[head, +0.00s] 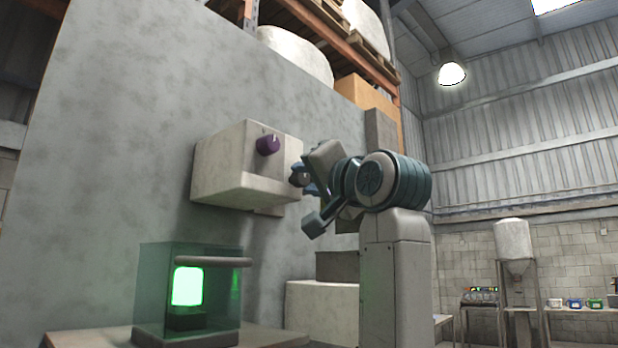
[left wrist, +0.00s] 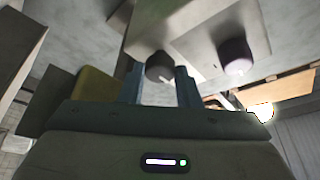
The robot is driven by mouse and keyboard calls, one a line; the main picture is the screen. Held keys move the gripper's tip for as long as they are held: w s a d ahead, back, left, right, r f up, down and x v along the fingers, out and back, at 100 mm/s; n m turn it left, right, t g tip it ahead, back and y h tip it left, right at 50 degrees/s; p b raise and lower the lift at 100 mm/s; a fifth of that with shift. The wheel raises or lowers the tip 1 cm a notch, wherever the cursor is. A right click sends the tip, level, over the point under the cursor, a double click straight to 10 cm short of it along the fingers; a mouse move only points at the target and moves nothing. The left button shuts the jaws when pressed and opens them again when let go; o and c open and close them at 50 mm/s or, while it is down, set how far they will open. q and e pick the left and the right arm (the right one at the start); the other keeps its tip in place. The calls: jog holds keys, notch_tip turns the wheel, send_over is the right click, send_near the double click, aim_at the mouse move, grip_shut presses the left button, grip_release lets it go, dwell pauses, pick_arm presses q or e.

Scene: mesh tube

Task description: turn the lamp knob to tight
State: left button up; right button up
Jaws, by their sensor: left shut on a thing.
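A pale box (head: 235,170) is fixed to the grey wall panel. A purple knob (head: 268,145) sticks out of its front face, with a small light mark on its rim. A dark grey knob (head: 299,179) is on the same face, lower and to the right; it also shows in the left wrist view (left wrist: 160,67). My left gripper (head: 307,183) is shut on the dark grey knob, with one blue finger on each side of it in the left wrist view (left wrist: 160,86). The purple knob (left wrist: 235,57) is apart from the fingers. No label is readable. My right gripper is out of view.
A glass case (head: 222,292) with a bright green light (head: 188,286) inside and a bar across its front stands below the box. Pale blocks (head: 322,310) stand beside it. Shelving (head: 330,38) rises behind the panel. A hopper (head: 514,243) and bench are far right.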

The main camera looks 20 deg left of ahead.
pick_arm(q)
jog(key=m+p, duration=0.1)
jog(key=m, duration=0.1)
jog(key=m+h+p, duration=0.1)
jog(key=m+p, duration=0.1)
jog(key=shift+r, duration=0.3)
jog(key=shift+s+m+h+p, duration=0.1)
jog(key=shift+m+h+p, duration=0.95)
jog(key=shift+m, duration=0.65)
jog(key=shift+f, duration=0.1)
jog(key=o, duration=1)
